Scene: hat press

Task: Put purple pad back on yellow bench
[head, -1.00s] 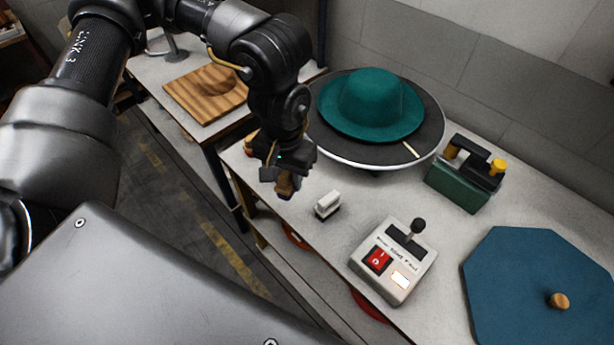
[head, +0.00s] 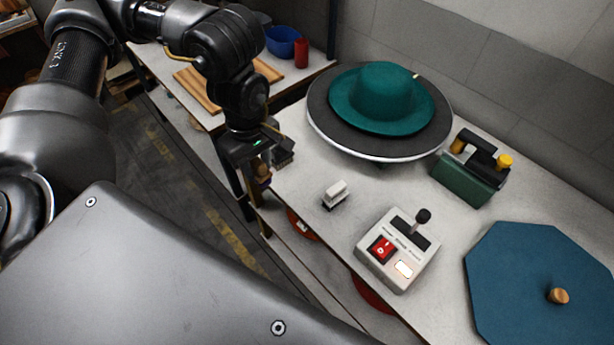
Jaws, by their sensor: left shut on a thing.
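My left gripper (head: 262,163) points down beside the left end of the pale worktable, at its edge. It is shut on a small brown wooden piece (head: 264,174), which looks like the handle of the purple pad. The pad's purple part is mostly hidden or too dark to make out. No clearly yellow bench shows; a side table with a wooden board (head: 197,91) stands at the back left, partly behind my arm. My right gripper is not in view.
On the pale worktable (head: 300,185) stand a turntable (head: 330,128) with a green hat (head: 383,95), a small white block (head: 336,193), a control box (head: 397,250), a green tool block (head: 466,178) and a blue octagonal board (head: 530,290). Floor lies open left of it.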

